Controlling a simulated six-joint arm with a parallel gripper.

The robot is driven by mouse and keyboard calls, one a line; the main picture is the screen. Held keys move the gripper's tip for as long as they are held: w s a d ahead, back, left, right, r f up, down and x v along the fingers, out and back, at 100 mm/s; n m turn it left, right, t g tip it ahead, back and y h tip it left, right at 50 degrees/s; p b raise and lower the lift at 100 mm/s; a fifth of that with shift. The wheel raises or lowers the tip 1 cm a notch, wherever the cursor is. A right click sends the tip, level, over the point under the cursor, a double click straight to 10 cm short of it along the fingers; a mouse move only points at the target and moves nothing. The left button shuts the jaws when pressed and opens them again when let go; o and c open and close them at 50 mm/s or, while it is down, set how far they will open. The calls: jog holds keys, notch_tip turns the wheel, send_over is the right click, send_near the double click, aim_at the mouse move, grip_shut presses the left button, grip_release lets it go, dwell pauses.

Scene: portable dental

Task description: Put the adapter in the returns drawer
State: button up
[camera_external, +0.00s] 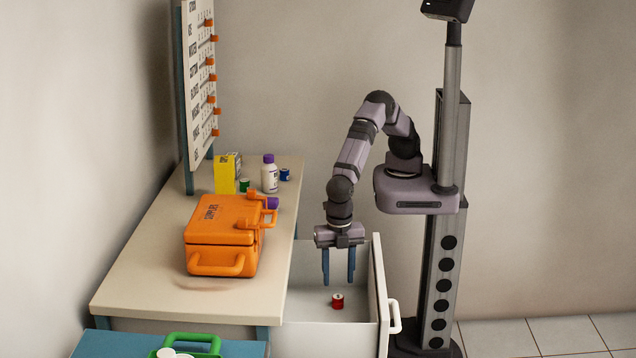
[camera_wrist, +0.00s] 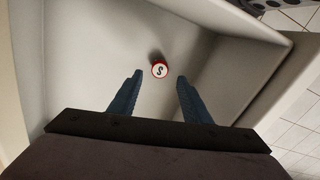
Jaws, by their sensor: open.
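A small red cylinder with a white top marked with a letter, likely the adapter (camera_external: 337,301), stands on the floor of the open drawer (camera_external: 306,307). In the wrist view the same red piece (camera_wrist: 159,69) is just beyond my fingertips, between their lines, and apart from both. The drawer's pale inside (camera_wrist: 85,50) surrounds it there. My gripper (camera_external: 338,280) points down over the drawer, open and empty, with its blue fingers above the red piece. It also shows in the wrist view (camera_wrist: 158,77).
An orange case (camera_external: 222,236) stands on the bench (camera_external: 150,270). Behind it are a yellow box (camera_external: 226,175), a white bottle (camera_external: 269,176) and small green and blue cylinders. A board (camera_external: 197,85) with orange tabs stands at the back left. The drawer front (camera_external: 379,290) rises right of my gripper.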

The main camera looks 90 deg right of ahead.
aim_at(336, 293)
notch_tip(336, 293, up, 6)
dwell(0.4)
jog(key=shift+r, duration=0.1)
